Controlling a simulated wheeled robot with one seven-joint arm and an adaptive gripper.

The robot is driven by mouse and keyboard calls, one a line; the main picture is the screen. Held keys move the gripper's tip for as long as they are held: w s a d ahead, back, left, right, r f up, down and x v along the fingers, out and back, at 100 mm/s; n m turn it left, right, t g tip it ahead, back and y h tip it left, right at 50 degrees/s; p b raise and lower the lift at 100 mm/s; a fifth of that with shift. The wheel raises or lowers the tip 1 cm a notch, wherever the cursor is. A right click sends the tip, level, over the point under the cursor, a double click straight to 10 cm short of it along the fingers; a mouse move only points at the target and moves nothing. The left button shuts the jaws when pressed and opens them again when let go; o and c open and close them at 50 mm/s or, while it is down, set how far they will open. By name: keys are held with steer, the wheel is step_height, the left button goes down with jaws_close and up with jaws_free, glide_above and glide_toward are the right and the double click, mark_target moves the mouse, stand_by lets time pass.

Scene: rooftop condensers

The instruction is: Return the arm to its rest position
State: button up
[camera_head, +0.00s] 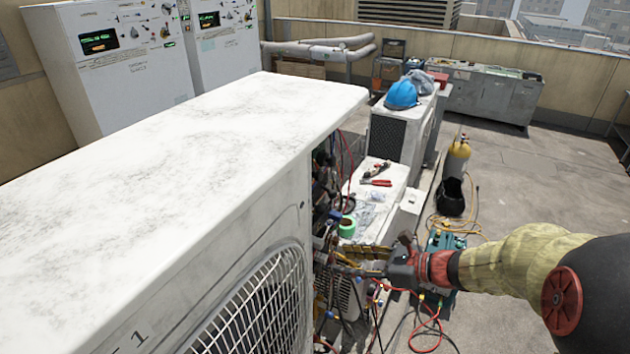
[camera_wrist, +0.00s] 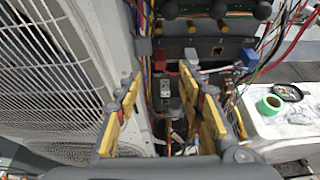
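My arm reaches in from the right in the head view, with my gripper (camera_head: 352,262) at the open service side of the large white condenser (camera_head: 190,150). In the wrist view my gripper (camera_wrist: 165,110) has its two yellow-padded fingers spread apart, with a clear gap between them. Nothing is held between the fingers. Beyond them are the condenser's wiring and terminal parts (camera_wrist: 205,55). The condenser's fan grille (camera_wrist: 45,75) is close on the left of the fingers. Whether a finger touches any wire cannot be told.
A low white unit (camera_head: 378,200) behind my gripper carries red-handled pliers (camera_head: 376,182) and a green tape roll (camera_head: 346,227). Loose red hoses (camera_head: 430,330) and a teal device (camera_head: 446,241) lie below my arm. Open floor (camera_head: 560,170) is at right.

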steer(key=s+d+f+n+g+h+b, duration=0.1)
steer(key=s+f+n+g+h, duration=0.2)
steer(key=s+n, duration=0.45)
steer(key=s+d+f+n+g+h+b, duration=0.1)
steer(key=s+f+n+g+h, duration=0.2)
steer(key=s+n, duration=0.4)
steer(key=s+d+r+n+t+h+b, duration=0.3)
steer(key=s+r+n+t+h+b, duration=0.1)
steer(key=s+n, duration=0.4)
steer(key=shift+s+d+r+n+h+b, duration=0.15)
steer(key=shift+s+r+n+h+b, duration=0.15)
steer(key=shift+r+n+h+b, duration=0.6)
